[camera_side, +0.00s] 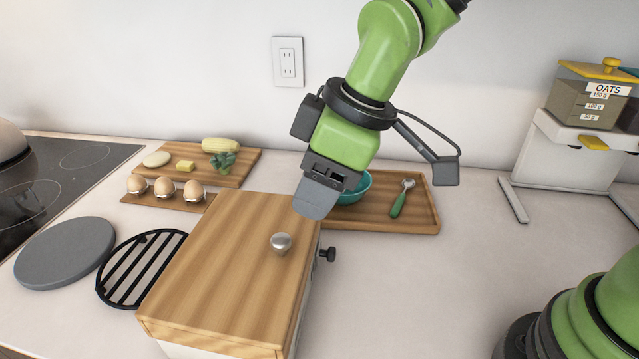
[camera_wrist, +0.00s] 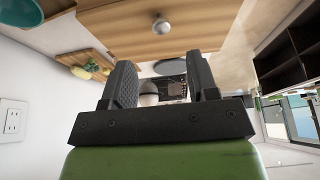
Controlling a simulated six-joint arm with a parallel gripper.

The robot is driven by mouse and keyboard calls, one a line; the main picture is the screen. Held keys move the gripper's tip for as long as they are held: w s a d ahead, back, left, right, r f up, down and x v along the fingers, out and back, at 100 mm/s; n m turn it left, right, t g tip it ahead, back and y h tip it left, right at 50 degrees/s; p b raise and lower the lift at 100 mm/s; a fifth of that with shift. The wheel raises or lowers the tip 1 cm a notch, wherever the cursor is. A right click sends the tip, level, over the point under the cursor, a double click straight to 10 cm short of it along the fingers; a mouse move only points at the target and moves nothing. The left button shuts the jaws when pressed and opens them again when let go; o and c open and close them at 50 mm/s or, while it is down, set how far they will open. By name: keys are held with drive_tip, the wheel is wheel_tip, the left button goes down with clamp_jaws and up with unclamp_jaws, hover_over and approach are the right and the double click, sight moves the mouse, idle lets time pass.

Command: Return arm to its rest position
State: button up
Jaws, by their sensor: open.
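My gripper (camera_side: 317,196) hangs from my green arm above the back right part of a wooden-topped box (camera_side: 225,270) with a round metal knob (camera_side: 281,243). In the wrist view, the two dark ridged fingers of my gripper (camera_wrist: 160,88) stand apart with nothing held between them. The same wooden top (camera_wrist: 195,35) and its knob (camera_wrist: 161,26) show beyond the fingers in that view. In the side view the fingers overlap, so the gap is hidden there.
A wooden tray (camera_side: 423,222) with a teal bowl (camera_side: 356,188) and green-handled spoon (camera_side: 399,202) lies behind my gripper. Eggs (camera_side: 165,187), a food board (camera_side: 240,170), a black rack (camera_side: 125,290) and grey disc (camera_side: 62,252) are left. An oats dispenser (camera_side: 590,95) stands right. Counter between is clear.

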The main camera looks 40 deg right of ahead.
drive_tip(key=s+d+r+m+t, duration=0.2)
drive_tip(key=s+d+r+m, duration=0.35)
drive_tip(key=d+r, duration=0.3)
drive_tip(key=s+d+r+m+t+h, duration=0.1)
drive_tip(key=s+d+m+t, duration=0.1)
drive_tip(key=s+d+m, duration=0.4)
drive_tip(key=s+m, duration=0.1)
drive_tip(key=s, duration=0.2)
drive_tip(key=shift+s+d+r+m, duration=0.2)
drive_tip(key=shift+d+r+m, duration=0.05)
drive_tip(key=shift+r+m, duration=0.1)
